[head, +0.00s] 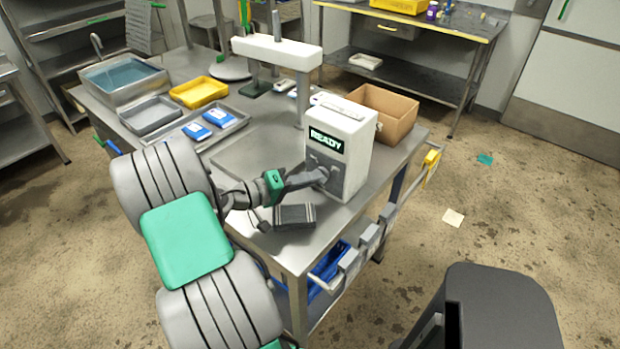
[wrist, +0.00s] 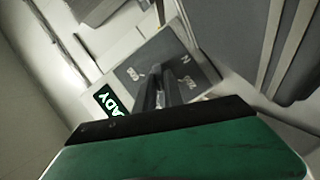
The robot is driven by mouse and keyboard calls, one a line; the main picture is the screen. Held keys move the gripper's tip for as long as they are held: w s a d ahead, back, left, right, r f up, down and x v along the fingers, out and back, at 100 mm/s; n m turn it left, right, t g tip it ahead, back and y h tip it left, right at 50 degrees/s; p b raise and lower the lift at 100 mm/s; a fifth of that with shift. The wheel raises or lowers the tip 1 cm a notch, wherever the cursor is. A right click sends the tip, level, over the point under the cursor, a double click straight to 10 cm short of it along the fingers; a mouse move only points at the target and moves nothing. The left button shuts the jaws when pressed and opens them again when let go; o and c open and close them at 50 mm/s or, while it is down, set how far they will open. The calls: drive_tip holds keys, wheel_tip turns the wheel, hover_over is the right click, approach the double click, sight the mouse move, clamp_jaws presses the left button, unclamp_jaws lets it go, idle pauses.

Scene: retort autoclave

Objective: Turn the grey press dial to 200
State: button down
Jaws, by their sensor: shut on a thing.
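The white press control box (head: 349,130) stands on the steel table, with a lit green READY display (head: 326,140). Below the display is a dark grey dial plate (wrist: 196,88), which carries small pale numbers that I cannot read surely. My gripper (head: 318,177) reaches the front of the box from the left. In the wrist view its two fingers (wrist: 164,88) meet at the middle of the plate, shut on the grey dial. The fingers hide the dial and its pointer, so its setting cannot be told.
A dark flat block (head: 294,217) lies on the table below my wrist. A cardboard box (head: 394,112) stands behind the control box. Trays, with blue-and-white packs (head: 196,131) in one and a yellow bin (head: 199,92), are at the left. The metal plate area left of the control box is clear.

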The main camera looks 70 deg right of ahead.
drive_tip(key=c, duration=1.4)
unclamp_jaws()
drive_tip(key=shift+c, duration=0.2)
drive_tip(key=shift+w+a+r+p, duration=0.2)
drive_tip(key=shift+r+p, duration=0.1)
drive_tip(key=shift+p, duration=0.65)
drive_tip(key=p+v, duration=0.6)
drive_tip(key=p, duration=0.2)
drive_tip(key=shift+w+p, duration=0.1)
drive_tip(key=shift+p, duration=0.3)
drive_tip(key=shift+w+a, duration=0.25)
drive_tip(key=shift+a, duration=0.1)
drive_tip(key=shift+a+f, duration=0.1)
drive_tip(key=shift+f, duration=0.15)
drive_tip(key=shift+o, duration=0.4)
